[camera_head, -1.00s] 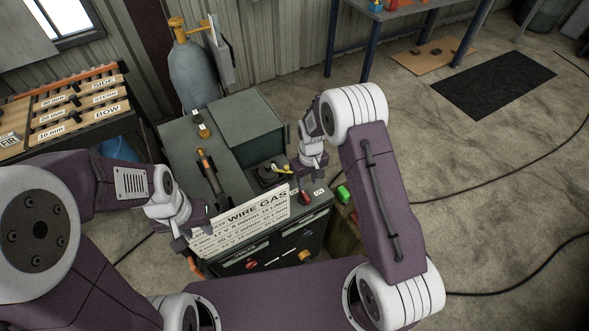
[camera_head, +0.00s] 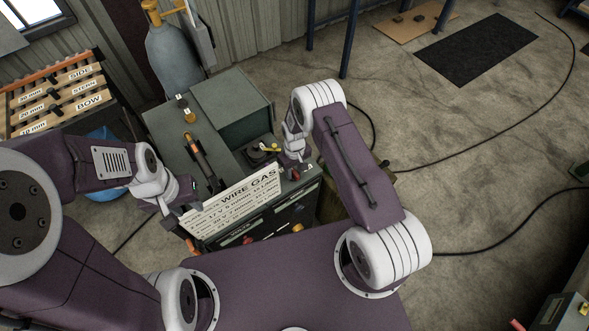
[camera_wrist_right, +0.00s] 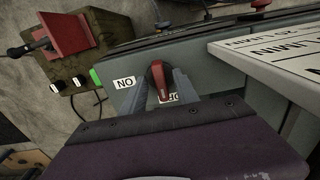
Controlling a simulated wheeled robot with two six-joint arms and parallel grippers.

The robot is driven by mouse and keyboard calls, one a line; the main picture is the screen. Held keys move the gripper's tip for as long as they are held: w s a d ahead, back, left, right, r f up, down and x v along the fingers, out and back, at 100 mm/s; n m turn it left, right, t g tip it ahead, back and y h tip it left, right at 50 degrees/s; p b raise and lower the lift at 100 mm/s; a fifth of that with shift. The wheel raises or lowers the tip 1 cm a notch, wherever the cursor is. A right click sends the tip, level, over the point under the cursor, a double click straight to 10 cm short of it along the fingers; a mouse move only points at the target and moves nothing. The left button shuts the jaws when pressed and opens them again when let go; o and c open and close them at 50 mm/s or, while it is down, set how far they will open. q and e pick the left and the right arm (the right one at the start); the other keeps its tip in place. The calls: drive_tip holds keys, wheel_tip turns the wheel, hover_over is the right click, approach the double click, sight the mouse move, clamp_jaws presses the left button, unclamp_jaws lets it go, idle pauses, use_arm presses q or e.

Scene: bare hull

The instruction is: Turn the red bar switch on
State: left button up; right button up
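The red bar switch (camera_wrist_right: 159,80) is on the grey front of the welding machine, with an ON label (camera_wrist_right: 124,83) to its left. Its bar points down toward a partly hidden label (camera_wrist_right: 170,98). My right gripper (camera_wrist_right: 162,78) has its fingers apart, one on each side of the bar; small gaps seem to show, and contact is not clear. In the head view the switch (camera_head: 296,174) shows just below my right gripper (camera_head: 292,163). My left gripper (camera_head: 184,208) is near the left end of the machine's white sign; its finger opening is too small to tell.
The white WIRE GAS sign (camera_head: 235,208) stands along the machine's front, and its edge (camera_wrist_right: 275,55) is right of the switch. A box with a red part and a green button (camera_wrist_right: 95,77) is to the left. A gas cylinder (camera_head: 175,60) stands behind.

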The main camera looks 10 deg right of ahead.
drive_tip(key=shift+s, duration=0.1)
drive_tip(key=shift+c, duration=0.6)
drive_tip(key=c, duration=0.5)
drive_tip(key=shift+w+a, duration=0.1)
drive_tip(key=shift+w, duration=0.15)
clamp_jaws()
